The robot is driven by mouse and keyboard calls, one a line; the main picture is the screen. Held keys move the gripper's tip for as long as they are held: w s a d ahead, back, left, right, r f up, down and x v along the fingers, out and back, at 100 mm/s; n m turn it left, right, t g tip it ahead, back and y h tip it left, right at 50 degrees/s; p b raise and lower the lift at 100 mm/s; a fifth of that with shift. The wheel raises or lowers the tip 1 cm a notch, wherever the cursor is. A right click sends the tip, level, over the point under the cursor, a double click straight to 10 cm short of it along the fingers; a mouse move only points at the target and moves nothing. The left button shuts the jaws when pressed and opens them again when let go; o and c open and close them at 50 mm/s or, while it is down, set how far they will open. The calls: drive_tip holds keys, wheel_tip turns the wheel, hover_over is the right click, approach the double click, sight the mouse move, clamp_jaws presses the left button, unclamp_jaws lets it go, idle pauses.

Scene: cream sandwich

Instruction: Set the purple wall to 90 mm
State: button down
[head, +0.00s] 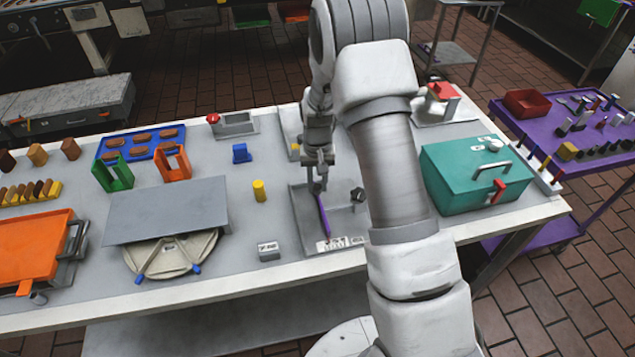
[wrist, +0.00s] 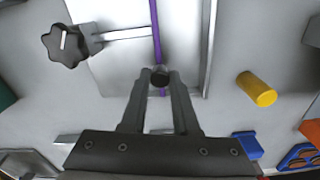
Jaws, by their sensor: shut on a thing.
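The purple wall (head: 323,216) is a thin upright strip in a grey metal fixture (head: 297,215) on the table. In the wrist view the purple wall (wrist: 156,30) runs away from my fingertips. My gripper (head: 318,186) is over the wall's far end. In the wrist view my gripper (wrist: 160,78) is shut on a small dark round knob (wrist: 160,77) in line with the wall. A printed scale (head: 332,243) lies at the fixture's near edge; its figures are too small to read. A black lobed knob (wrist: 65,45) on a rod stands beside the wall; it also shows in the head view (head: 357,195).
A yellow cylinder (head: 259,190) and a small grey labelled block (head: 268,251) stand left of the fixture. A blue block (head: 241,153) is behind them. A teal box (head: 470,180) is at right. My arm hides part of the table.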

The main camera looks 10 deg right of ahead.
drive_tip(key=shift+d+b, duration=0.5)
drive_tip(key=shift+d, duration=1)
drive_tip(key=c, duration=0.7)
unclamp_jaws()
drive_tip(key=shift+o, duration=0.2)
wheel_tip(320, 180, up, 18)
drive_tip(key=shift+f, duration=0.25)
